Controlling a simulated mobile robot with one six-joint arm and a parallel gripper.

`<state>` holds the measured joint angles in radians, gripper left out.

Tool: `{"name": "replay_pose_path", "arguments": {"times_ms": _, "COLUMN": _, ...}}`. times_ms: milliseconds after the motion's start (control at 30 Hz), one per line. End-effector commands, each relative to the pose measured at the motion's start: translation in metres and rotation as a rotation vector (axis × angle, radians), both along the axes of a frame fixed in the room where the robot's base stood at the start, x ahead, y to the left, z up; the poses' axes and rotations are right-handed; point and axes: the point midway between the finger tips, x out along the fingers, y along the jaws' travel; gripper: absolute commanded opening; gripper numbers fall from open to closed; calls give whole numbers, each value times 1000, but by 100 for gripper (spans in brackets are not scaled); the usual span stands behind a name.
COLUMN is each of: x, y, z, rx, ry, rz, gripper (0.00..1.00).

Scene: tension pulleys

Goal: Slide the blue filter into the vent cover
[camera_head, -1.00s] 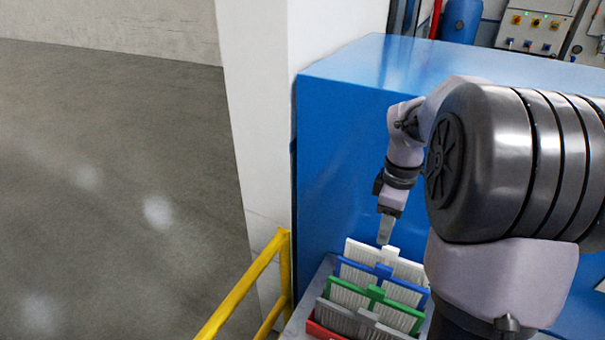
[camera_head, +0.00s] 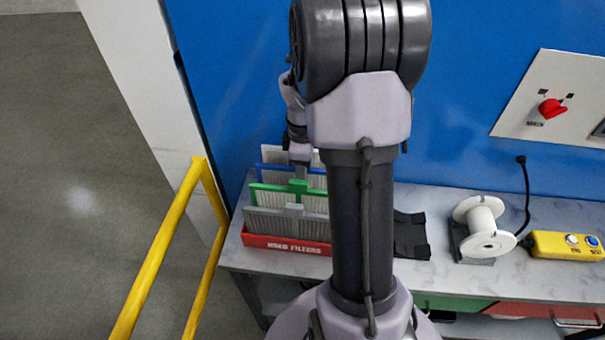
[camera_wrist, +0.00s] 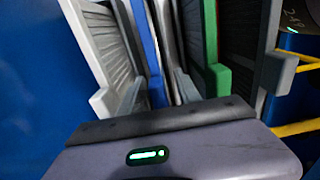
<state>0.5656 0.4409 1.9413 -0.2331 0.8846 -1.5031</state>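The blue filter (camera_head: 268,167) stands upright in the rack of filters, between a white one behind and a green one in front. It also shows in the wrist view (camera_wrist: 147,42), with its blue tab close to my gripper. My gripper (camera_head: 300,160) points down at the filters and is partly hidden by the arm in the head view. In the wrist view my gripper (camera_wrist: 158,92) has its grey fingers on either side of the blue tab, with a small gap visible, so it looks open. I cannot make out the vent cover in either view.
The red filter box (camera_head: 285,245) sits at the bench's left end, with white, green (camera_head: 270,190) and grey (camera_head: 275,222) filters. A white spool (camera_head: 482,228) and a yellow button box (camera_head: 565,245) lie right. A yellow railing (camera_head: 165,245) stands left. A blue wall rises behind.

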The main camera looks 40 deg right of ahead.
Motion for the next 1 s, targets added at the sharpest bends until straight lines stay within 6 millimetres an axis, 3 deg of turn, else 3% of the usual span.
{"name": "replay_pose_path", "arguments": {"times_ms": 200, "x": 0, "y": 0, "z": 0, "rx": -1, "ry": -1, "rz": 0, "gripper": 40}}
{"name": "replay_pose_path", "arguments": {"times_ms": 400, "x": 0, "y": 0, "z": 0, "rx": -1, "ry": -1, "rz": 0, "gripper": 3}}
{"name": "replay_pose_path", "arguments": {"times_ms": 433, "x": 0, "y": 0, "z": 0, "rx": -1, "ry": -1, "rz": 0, "gripper": 0}}
{"name": "replay_pose_path", "arguments": {"times_ms": 1000, "x": 0, "y": 0, "z": 12, "rx": -1, "ry": -1, "rz": 1, "gripper": 0}}
